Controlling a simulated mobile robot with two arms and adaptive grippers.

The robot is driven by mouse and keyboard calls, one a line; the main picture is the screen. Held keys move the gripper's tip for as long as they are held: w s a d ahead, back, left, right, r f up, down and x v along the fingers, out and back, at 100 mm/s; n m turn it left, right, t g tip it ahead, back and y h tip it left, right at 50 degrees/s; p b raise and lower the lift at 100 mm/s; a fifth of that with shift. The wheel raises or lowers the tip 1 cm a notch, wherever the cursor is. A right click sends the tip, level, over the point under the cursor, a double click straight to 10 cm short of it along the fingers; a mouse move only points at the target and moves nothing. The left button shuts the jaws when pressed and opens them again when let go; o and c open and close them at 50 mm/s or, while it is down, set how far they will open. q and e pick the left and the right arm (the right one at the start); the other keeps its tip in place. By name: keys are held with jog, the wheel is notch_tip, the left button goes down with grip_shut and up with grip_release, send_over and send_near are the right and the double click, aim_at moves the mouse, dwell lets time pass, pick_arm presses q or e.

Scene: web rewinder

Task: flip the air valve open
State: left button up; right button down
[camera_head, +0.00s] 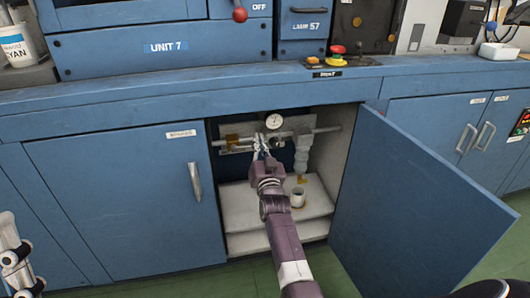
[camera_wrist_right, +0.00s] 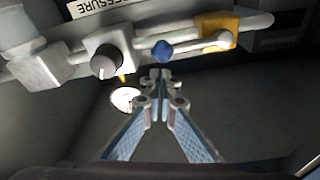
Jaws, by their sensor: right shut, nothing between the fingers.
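The air valve has a yellow body (camera_wrist_right: 218,28) on a grey pipe, with a pale lever ending in a blue knob (camera_wrist_right: 162,50) in the right wrist view. The lever lies roughly along the pipe. In the head view the yellow body (camera_head: 232,140) is at the left of the pipe inside the open cabinet. My right gripper (camera_head: 260,147) reaches into the cabinet in front of the pipe. Its fingertips (camera_wrist_right: 160,75) are together and empty, close to the blue knob; I cannot tell whether they touch it. A silver part of my left gripper (camera_head: 14,255) shows at the lower left edge.
A regulator knob (camera_wrist_right: 106,62) and a round gauge (camera_head: 274,121) sit on the pipe beside the valve. A white cup (camera_head: 297,198) stands on the shelf below. The open blue door (camera_head: 415,205) bounds the right side; a closed door (camera_head: 120,205) is at the left.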

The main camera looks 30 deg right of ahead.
pick_arm(q)
jog(key=w+d+f+g+y+p, duration=0.2)
jog(key=w+f+g, duration=0.45)
jog(key=w, duration=0.25)
notch_tip(320, 180, down, 16)
jog(key=w+a+g+y+p, duration=0.1)
jog(key=w+g+y+p, duration=0.1)
jog(key=g, duration=0.5)
jog(key=shift+w+a+y+p, duration=0.3)
jog(key=shift+y+p, duration=0.1)
jog(key=shift+p, duration=0.05)
pick_arm(e)
jog(key=r+v, duration=0.1)
jog(key=v, duration=0.8)
jog(key=shift+s+d+r, duration=0.2)
jog(key=shift+s+r, duration=0.15)
jog(key=shift+r, duration=0.35)
